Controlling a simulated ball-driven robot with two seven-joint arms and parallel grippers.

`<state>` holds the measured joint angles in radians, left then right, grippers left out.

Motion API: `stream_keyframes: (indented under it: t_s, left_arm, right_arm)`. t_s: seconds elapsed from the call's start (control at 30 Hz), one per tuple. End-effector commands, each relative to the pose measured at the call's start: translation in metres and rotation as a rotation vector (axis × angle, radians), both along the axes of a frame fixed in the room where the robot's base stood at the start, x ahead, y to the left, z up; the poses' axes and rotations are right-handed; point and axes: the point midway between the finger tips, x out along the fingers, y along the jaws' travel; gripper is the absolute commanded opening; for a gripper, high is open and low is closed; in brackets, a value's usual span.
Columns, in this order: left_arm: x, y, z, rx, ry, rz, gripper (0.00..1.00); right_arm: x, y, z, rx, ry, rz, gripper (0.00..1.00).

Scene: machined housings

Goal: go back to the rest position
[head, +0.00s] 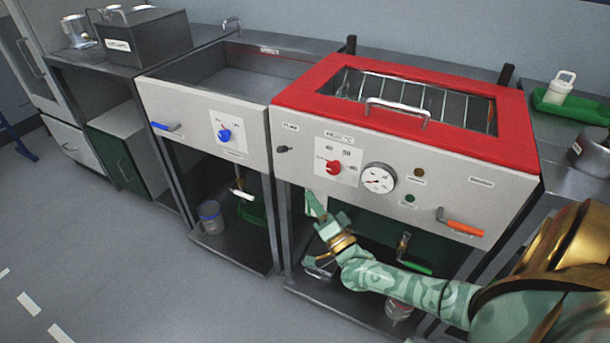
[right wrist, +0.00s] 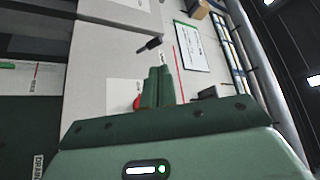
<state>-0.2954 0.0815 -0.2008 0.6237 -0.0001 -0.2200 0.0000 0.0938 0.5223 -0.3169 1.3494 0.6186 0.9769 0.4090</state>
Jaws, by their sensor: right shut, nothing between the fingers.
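My right gripper (head: 318,207) is in front of the heated tank unit with the red rim (head: 300,98), below its red knob (head: 333,167). In the right wrist view my right gripper (right wrist: 160,84) has its fingers together with nothing between them. A black switch (right wrist: 150,45) shows just past the fingertips there, and a red part of the knob shows beside the fingers. I cannot tell from these views whether the fingers touch the panel. My left gripper is not in view.
The red-rimmed unit has a lid handle (head: 398,108), a gauge (head: 379,178) and an orange lever (head: 460,222). A second basin (head: 240,85) with a blue knob (head: 224,135) stands to its left. A green tray (head: 570,112) is at right. The floor (head: 130,250) at left is clear.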

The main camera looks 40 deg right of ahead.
Motion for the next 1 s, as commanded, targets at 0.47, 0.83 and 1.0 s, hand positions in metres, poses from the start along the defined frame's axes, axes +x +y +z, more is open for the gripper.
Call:
stream_keyframes:
  t_s: [0.47,0.83,1.0]
  left_arm:
    - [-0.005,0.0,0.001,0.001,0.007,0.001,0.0]
    - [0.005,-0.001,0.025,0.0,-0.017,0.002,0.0]
    - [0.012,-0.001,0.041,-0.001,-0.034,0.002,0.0]
  right_arm:
    - [-0.003,0.012,-0.023,-0.157,0.105,0.023,0.0]
    - [-0.157,0.029,-0.272,-1.037,1.026,0.33,0.0]
    - [-0.301,0.048,-0.335,-1.229,1.364,0.593,0.0]
